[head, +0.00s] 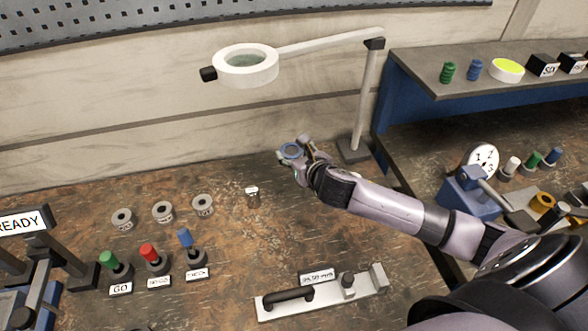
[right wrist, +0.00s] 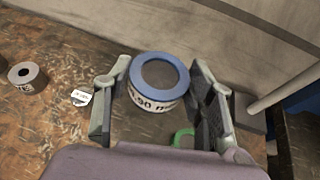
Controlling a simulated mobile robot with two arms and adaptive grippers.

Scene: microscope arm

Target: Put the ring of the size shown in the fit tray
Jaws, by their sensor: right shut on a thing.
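Three grey rings (head: 122,218) (head: 162,211) (head: 203,204) with labels lie on the table to the left; one grey ring (right wrist: 23,75) also shows in the right wrist view. A size label (head: 317,277) stands at a pale gauge plate (head: 268,309); its digits are blurred. I cannot pick out the fit tray. My left gripper is not in view.
The magnifier lamp (head: 232,75) reaches left from its post (head: 367,100). Green, red and blue levers (head: 186,240) stand at the lower left near a READY sign (head: 22,222). A side bench (head: 470,150) is at right.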

